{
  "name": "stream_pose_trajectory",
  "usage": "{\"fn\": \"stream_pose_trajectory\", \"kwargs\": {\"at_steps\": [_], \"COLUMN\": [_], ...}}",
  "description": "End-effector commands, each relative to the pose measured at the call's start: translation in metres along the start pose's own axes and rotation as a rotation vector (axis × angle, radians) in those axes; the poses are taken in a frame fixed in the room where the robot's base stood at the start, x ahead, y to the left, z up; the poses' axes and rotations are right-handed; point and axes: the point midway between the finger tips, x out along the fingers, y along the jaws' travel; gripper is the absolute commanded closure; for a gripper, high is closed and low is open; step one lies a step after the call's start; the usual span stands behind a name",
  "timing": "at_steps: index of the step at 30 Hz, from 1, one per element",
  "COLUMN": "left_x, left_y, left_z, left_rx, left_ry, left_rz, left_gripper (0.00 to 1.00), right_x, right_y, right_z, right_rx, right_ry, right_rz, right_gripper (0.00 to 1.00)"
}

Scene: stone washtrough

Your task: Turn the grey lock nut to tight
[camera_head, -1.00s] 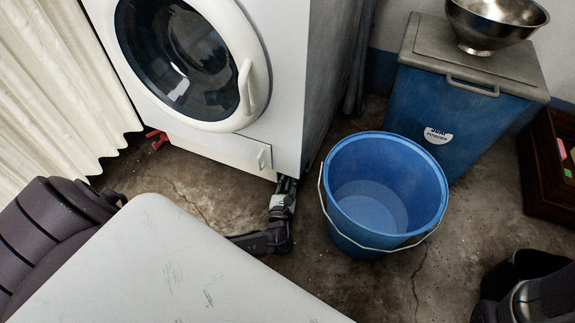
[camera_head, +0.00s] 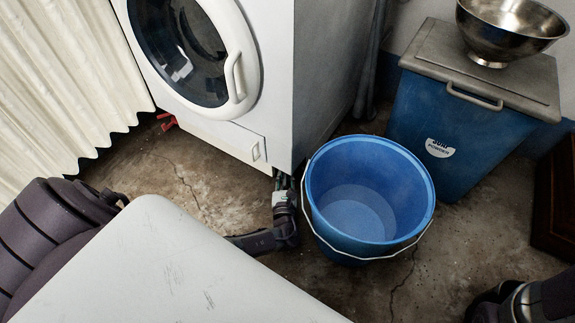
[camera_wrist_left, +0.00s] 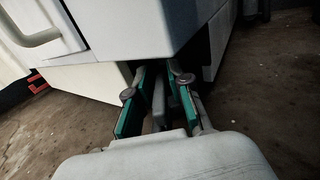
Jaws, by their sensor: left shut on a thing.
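The white washing machine (camera_head: 240,80) stands at upper centre. My left gripper (camera_head: 283,183) reaches low under its near front corner. In the left wrist view my left gripper (camera_wrist_left: 158,105) has green-padded fingers on either side of a narrow grey piece (camera_wrist_left: 158,98) under the machine's corner. It is shut on this piece, which appears to be the grey lock nut. Its shape and turn position are mostly hidden by the fingers and the machine's body. Part of my right arm shows at the lower right, but its fingertips are not visible.
A blue bucket (camera_head: 330,215) with a wire handle stands close to the right of my left gripper. A blue bin (camera_head: 455,150) with a grey lid bears a steel bowl (camera_head: 507,25). A red item (camera_head: 167,122) lies by the white curtain (camera_head: 60,90). Bare floor lies before the machine.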

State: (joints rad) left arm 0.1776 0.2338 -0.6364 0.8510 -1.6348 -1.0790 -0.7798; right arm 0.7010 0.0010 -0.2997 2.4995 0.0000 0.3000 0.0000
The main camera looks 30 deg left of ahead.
Motion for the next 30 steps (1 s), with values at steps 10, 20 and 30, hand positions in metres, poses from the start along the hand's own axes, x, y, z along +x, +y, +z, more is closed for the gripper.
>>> {"fn": "stream_pose_trajectory", "kwargs": {"at_steps": [10, 20, 30], "left_x": [0.0051, 0.0020, -0.0038], "left_y": [0.0008, -0.0003, -0.0024], "left_z": [0.0020, 0.0011, 0.0013], "left_rx": [0.002, 0.002, 0.002], "left_ry": [-0.002, -0.002, 0.000], "left_rz": [0.001, -0.001, -0.010], "left_gripper": [0.74, 0.65, 0.65], "right_x": [-0.0001, -0.0008, 0.0022], "right_y": [-0.0001, 0.0005, 0.0007], "right_z": [-0.0021, 0.0013, 0.0013], "right_rx": [-0.001, 0.002, 0.001], "right_ry": [0.004, -0.004, -0.002], "right_rz": [-0.001, 0.005, 0.003], "right_gripper": [0.60, 0.60, 0.60]}}
